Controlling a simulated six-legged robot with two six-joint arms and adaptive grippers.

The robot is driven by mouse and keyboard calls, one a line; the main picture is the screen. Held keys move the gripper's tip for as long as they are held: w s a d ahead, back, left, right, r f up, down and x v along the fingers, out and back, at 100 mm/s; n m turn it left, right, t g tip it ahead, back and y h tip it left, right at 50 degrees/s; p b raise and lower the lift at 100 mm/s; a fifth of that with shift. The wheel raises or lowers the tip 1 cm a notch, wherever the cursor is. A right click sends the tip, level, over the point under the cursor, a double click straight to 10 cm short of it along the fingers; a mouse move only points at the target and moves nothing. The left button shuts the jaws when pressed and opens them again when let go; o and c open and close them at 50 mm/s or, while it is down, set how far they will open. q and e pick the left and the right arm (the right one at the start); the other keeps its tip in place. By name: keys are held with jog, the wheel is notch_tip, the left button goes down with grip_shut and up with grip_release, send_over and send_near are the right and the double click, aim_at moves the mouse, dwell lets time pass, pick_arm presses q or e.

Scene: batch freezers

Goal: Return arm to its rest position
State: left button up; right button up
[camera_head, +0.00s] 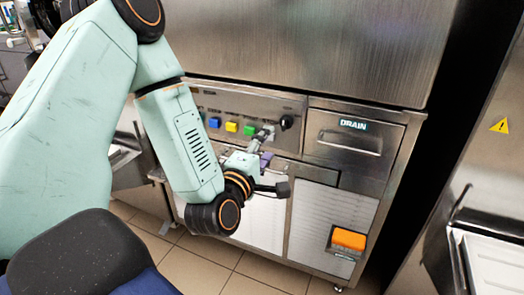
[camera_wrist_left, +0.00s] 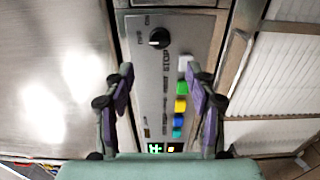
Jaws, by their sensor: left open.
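My left arm comes in from the left in the head view. Its left gripper (camera_head: 268,147) is in front of the button panel of the steel batch freezer (camera_head: 320,45). In the left wrist view the two purple-padded fingers of the left gripper (camera_wrist_left: 159,76) are spread apart with nothing between them. The control panel (camera_wrist_left: 147,80) shows behind them. I cannot tell the exact gap between fingertips and panel. My right gripper is not in view.
The panel has a black knob (camera_head: 286,122) and green (camera_head: 249,130), yellow (camera_head: 231,127) and blue (camera_head: 214,122) buttons. A drawer marked DRAIN (camera_head: 350,139) is to their right. An orange block (camera_head: 348,239) is low on the freezer. Another steel machine (camera_head: 490,165) stands at the right. Tiled floor (camera_head: 255,280) shows below.

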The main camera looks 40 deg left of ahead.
pick_arm(q)
jog(key=shift+v, duration=1)
jog(key=s+d+f+m+g+h+p, duration=0.1)
jog(key=s+d+f+m+g+h, duration=0.1)
jog(key=s+d+f+m+g, duration=0.45)
jog(key=s+d+f+m+g+h+p, duration=0.1)
jog(key=s+f+m+g+h, duration=0.15)
jog(key=f+m, duration=0.65)
jog(key=s+d+f+m+g+p, duration=0.1)
jog(key=s+f+g, duration=0.3)
jog(key=s, duration=0.6)
jog(key=s+d+f+m+g+p, duration=0.2)
jog(key=s+f+m+g+p, duration=0.1)
jog(key=s, duration=0.7)
jog(key=shift+f+m+g, duration=0.35)
jog(key=shift+f+g, duration=0.35)
jog(key=shift+f, duration=0.1)
